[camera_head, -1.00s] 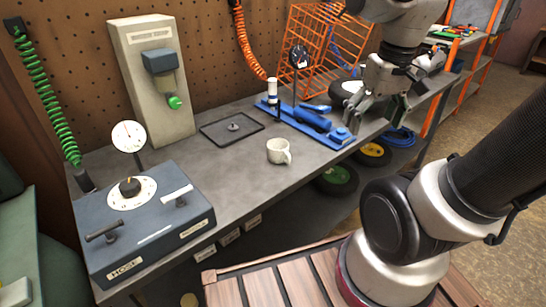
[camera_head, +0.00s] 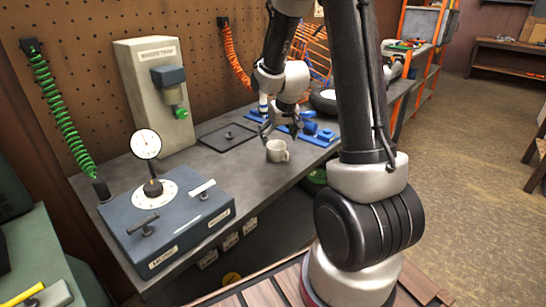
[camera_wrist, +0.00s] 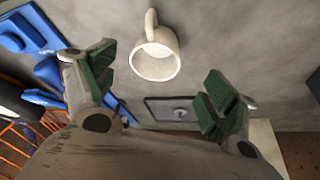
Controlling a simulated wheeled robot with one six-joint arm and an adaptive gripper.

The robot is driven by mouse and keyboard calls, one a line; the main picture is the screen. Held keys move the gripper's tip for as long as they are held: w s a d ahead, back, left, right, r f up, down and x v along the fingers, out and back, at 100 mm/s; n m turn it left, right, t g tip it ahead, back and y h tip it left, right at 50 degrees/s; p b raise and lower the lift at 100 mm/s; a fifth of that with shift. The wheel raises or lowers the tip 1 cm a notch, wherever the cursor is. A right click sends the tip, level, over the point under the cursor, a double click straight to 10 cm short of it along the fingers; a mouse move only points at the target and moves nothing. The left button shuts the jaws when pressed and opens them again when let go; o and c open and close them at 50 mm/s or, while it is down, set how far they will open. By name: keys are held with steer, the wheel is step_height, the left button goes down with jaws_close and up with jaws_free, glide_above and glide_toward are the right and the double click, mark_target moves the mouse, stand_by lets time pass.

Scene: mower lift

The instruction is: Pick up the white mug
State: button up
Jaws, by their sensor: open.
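The white mug (camera_head: 276,151) stands upright on the grey workbench (camera_head: 225,175), near its front edge. My gripper (camera_head: 282,134) is just behind and above the mug in the head view, pointing down. In the wrist view the mug (camera_wrist: 156,52) shows its open rim and its handle, beyond the fingers and roughly centred between them. My gripper (camera_wrist: 158,92) is open there, with green pads on both fingers and nothing between them. The mug is apart from the fingers in the wrist view; the exact gap is hard to tell.
A dark tray (camera_head: 226,137) lies behind the mug. Blue tooling (camera_head: 318,133) is to the right. A blue-grey control box (camera_head: 170,225) with a dial gauge (camera_head: 146,144) stands at the left. The bench between box and mug is clear.

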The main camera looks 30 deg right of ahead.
mark_target(279, 153)
steer(key=x, duration=0.7)
steer(key=shift+s+d+f, duration=0.2)
steer(key=shift+f, duration=0.25)
steer(key=c, duration=1.1)
